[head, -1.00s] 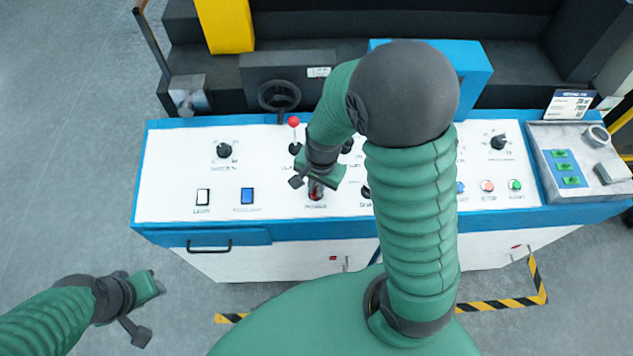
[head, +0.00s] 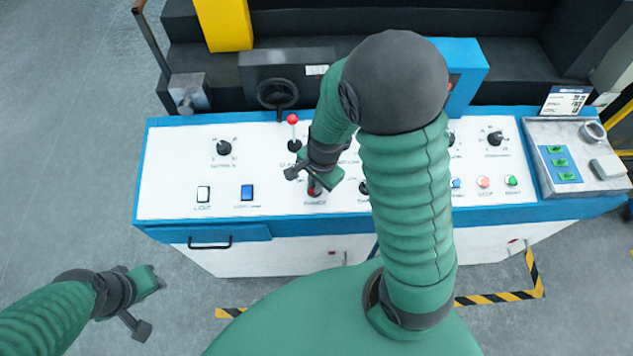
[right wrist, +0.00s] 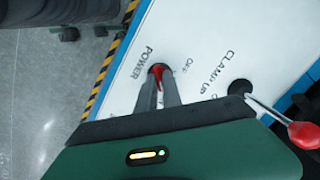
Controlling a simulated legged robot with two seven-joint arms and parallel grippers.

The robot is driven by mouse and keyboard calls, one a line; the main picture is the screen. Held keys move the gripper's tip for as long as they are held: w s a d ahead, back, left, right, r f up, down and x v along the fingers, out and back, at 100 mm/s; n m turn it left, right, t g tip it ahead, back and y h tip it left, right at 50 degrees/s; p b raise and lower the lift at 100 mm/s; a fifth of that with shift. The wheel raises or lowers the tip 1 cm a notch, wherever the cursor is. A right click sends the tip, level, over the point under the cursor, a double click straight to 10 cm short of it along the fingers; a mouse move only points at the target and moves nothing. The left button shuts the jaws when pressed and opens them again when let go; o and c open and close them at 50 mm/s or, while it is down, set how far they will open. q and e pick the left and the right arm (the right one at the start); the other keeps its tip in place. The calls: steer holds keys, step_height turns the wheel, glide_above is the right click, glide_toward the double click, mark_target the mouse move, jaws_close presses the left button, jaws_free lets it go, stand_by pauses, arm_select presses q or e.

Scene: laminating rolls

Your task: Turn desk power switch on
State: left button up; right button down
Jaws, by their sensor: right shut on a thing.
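The desk power switch, a small red handle on a black round base, shows in the right wrist view (right wrist: 157,74) beside the printed word POWER and an OFF mark. In the head view the switch (head: 314,191) is partly covered by my right gripper (head: 315,184). My right gripper's two dark fingers (right wrist: 158,82) reach down to the panel and are shut on the red handle, one on each side. My left gripper (head: 146,302) hangs over the floor left of the desk, away from the panel.
The white control panel (head: 270,200) has knobs and lit buttons. A red-ball lever (head: 292,119) stands close behind my right gripper, near CLAMP UP in the wrist view (right wrist: 304,134). A black handwheel (head: 277,94) is farther back. My right arm hides the panel's middle.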

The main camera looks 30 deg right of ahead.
steer(key=c, duration=1.6)
jaws_free()
steer(key=shift+s+a+f, duration=0.2)
steer(key=shift+s, duration=0.1)
steer(key=shift+o, duration=0.5)
steer(key=shift+r, duration=0.1)
steer(key=shift+w, duration=0.4)
step_height(320, 180, up, 17)
steer(key=s+p, duration=0.2)
steer(key=p, duration=0.1)
steer(key=shift+d+f, duration=0.2)
steer(key=shift+d, duration=0.1)
steer(key=s+a+f+n+b, duration=0.1)
steer(key=a+f+n, duration=0.1)
steer(key=f+n, duration=0.2)
steer(key=s+a+f+n+t+b, duration=0.1)
steer(key=a+f+n, duration=0.2)
steer(key=n, duration=0.8)
steer(key=shift+s+f+b, duration=0.2)
steer(key=shift+f+b, duration=0.2)
steer(key=shift+f, duration=0.55)
